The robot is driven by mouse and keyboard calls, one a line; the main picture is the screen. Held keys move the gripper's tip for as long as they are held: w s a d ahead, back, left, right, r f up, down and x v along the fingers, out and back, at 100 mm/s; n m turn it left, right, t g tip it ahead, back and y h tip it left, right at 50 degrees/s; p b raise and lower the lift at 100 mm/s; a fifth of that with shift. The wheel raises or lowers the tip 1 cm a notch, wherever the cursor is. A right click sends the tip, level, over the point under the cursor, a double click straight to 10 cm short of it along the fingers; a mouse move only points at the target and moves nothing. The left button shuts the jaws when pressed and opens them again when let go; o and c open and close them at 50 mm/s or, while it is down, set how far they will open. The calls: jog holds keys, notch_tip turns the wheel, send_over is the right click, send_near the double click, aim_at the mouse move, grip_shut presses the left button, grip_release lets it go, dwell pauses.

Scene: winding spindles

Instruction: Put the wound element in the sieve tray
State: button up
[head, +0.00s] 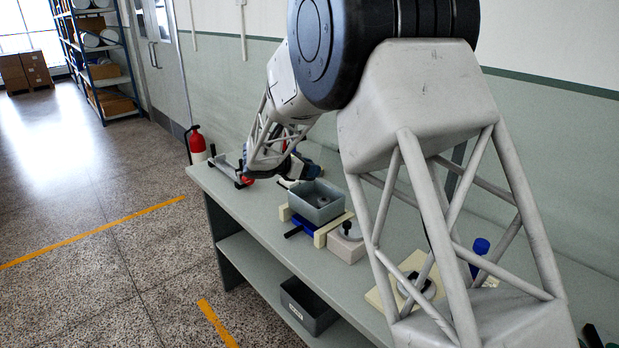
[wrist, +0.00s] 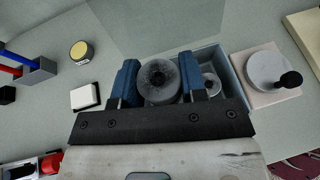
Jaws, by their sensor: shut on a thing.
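My gripper (wrist: 159,78) has its blue fingers on either side of a grey, round wound element (wrist: 158,90) with a dark centre, and is shut on it. In the head view my gripper (head: 304,172) is partly hidden behind my arm, at the far side of a grey-green open tray (head: 334,211). The tray also shows in the wrist view (wrist: 238,82), behind and right of the fingers. Another round grey piece (wrist: 211,85) lies in it. I cannot tell whether the held element is over the tray or beside it. The tray's floor is mostly hidden.
Cream bars and a blue part lie by the tray. A pale block with a grey disc and black knob (wrist: 268,72) stands right of it. A yellow-topped round (wrist: 79,50), a white block (wrist: 85,97) and a rack with red and blue rods (wrist: 37,72) are left.

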aim_at(309, 179)
jog(key=shift+w+a, duration=0.1)
jog(key=shift+w, duration=0.3)
jog(key=shift+f, duration=0.1)
jog(key=shift+f, duration=1.7)
jog(key=shift+f, duration=0.65)
jog(key=o, duration=0.9)
jog(key=shift+o, duration=0.2)
jog(key=shift+r, duration=0.15)
jog(key=shift+r, duration=0.45)
jog(key=v, duration=1.2)
